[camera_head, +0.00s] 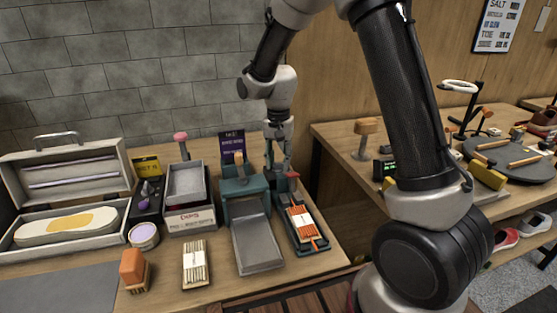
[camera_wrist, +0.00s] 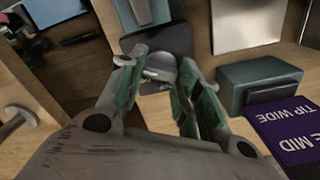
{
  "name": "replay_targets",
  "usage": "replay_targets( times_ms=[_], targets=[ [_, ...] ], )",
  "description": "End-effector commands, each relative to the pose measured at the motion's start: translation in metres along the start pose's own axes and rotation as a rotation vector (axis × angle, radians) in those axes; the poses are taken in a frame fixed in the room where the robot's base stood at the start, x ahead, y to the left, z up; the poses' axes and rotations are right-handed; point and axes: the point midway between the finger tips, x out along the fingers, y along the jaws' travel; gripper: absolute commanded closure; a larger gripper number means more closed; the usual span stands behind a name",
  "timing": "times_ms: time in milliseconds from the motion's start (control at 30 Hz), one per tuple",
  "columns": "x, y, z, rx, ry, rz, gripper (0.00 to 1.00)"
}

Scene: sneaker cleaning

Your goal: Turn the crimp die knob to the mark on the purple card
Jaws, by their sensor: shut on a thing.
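My gripper (camera_head: 277,166) points down at the back of the left bench, just right of the teal press (camera_head: 256,185). In the wrist view, my gripper's green-padded fingers (camera_wrist: 160,78) are shut on a grey round knob (camera_wrist: 158,73), which sits on a dark base. This appears to be the crimp die knob; in the head view the fingers hide it. I cannot make out where the knob points. The purple card (camera_head: 232,146) stands upright behind the press. In the wrist view the purple card (camera_wrist: 290,130) shows at lower right, with the words "TIP WIDE" and "MID" readable.
A red-topped post (camera_head: 292,175) and a black tray of orange-tipped laces (camera_head: 302,226) are close right of my gripper. A grey metal tray (camera_head: 257,244) lies before the press. A yellow card (camera_head: 146,166) and an open case (camera_head: 65,220) stand farther left.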

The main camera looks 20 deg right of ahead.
Motion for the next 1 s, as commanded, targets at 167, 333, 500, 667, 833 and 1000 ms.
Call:
replay_targets(
  times_ms=[167, 333, 500, 667, 833, 1000],
  targets=[
    [-0.001, -0.001, -0.001, 0.000, 0.002, -0.002, 0.59],
    [-0.001, 0.000, -0.001, 0.000, 0.001, -0.001, 0.45],
    [0.000, 0.000, 0.000, 0.000, 0.001, -0.001, 0.45],
    [-0.008, -0.001, -0.001, -0.001, 0.002, -0.003, 0.45],
    [-0.040, -0.001, -0.001, -0.001, 0.004, -0.005, 0.45],
    [-0.079, -0.001, -0.001, 0.000, 0.004, -0.005, 0.45]
  ],
)
